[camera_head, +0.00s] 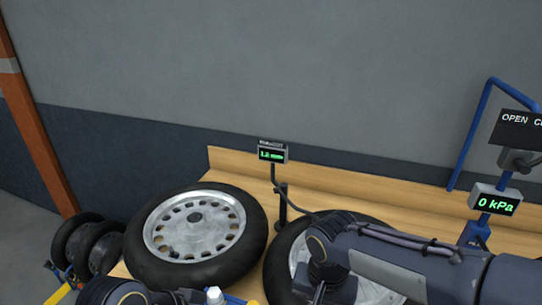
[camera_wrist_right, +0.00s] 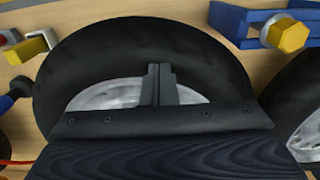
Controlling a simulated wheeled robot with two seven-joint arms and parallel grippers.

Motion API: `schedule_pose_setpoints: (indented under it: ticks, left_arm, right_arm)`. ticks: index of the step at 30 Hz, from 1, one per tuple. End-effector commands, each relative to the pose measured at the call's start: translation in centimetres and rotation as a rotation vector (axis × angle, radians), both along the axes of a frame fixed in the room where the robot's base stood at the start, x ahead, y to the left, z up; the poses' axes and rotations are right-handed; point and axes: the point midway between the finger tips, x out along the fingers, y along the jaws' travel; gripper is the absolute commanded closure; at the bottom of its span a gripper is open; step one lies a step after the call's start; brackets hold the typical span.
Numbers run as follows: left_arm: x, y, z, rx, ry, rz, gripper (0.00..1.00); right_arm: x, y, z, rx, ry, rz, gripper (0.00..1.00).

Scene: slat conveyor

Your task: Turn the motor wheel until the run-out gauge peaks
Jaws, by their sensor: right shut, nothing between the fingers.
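In the head view a black-tyred wheel (camera_head: 278,262) with a silver hub lies flat on the bench, largely hidden by my right arm. The run-out gauge display (camera_head: 272,154) stands behind it and reads about 1.2 mm in green, small and blurred. Its dark stand (camera_head: 283,206) rises between this wheel and another at left. In the right wrist view my right gripper (camera_wrist_right: 161,72) is shut and empty, its fingers over the silver hub of a wheel (camera_wrist_right: 90,70). I cannot tell whether the fingertips touch it. My left gripper is out of view.
A second wheel (camera_head: 147,262) with a holed silver hub lies at left on the wooden bench (camera_head: 375,190). A 0 kPa display (camera_head: 495,200) and blue frame (camera_head: 468,138) stand at right. Small black wheels (camera_head: 72,240) are at far left. A blue clamp (camera_wrist_right: 240,22) with a yellow knob is near the wheel.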

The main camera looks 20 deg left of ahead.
Motion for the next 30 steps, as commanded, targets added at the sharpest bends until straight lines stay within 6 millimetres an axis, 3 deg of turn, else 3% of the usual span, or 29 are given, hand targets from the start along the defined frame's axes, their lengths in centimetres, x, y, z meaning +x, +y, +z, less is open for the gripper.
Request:
schedule_pose_setpoints:
  ticks: [9,21,30]
  left_arm:
    - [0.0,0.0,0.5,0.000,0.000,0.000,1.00]
    - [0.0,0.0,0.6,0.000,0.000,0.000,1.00]
    - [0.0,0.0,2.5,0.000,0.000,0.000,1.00]
  right_arm:
    - [0.3,2.0,0.0,0.000,0.001,0.000,1.00]
    - [0.4,2.2,0.0,0.000,0.000,0.000,1.00]
    - [0.4,2.2,2.4,0.000,0.000,0.000,1.00]
